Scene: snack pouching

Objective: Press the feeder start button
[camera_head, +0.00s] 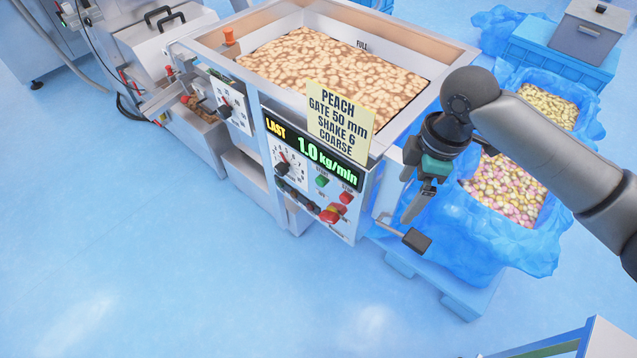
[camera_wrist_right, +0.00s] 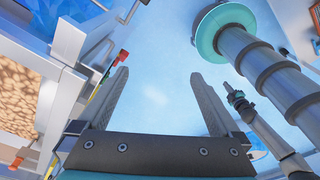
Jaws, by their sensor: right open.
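The feeder's front panel shows a green button (camera_head: 322,181), which looks like the start button. A red button (camera_head: 346,197) is to its right, and a larger red mushroom knob (camera_head: 332,213) on a yellow base is below. My right gripper (camera_head: 409,200) is open and empty, right of the panel and apart from the buttons, fingers pointing down. In the right wrist view its two fingers stand wide apart with nothing between the tips (camera_wrist_right: 158,76). Small red and green parts (camera_wrist_right: 122,58) show beside the left finger there; I cannot tell whether they are the buttons. My left gripper is not in view.
The feeder hopper (camera_head: 453,52) holds pale nuggets. A yellow sign (camera_head: 340,120) and a lit display (camera_head: 315,155) sit above the buttons. A dark-ended lever (camera_head: 417,240) projects below my gripper. Blue-lined crates (camera_head: 480,235) with snacks stand right. Floor in front is clear.

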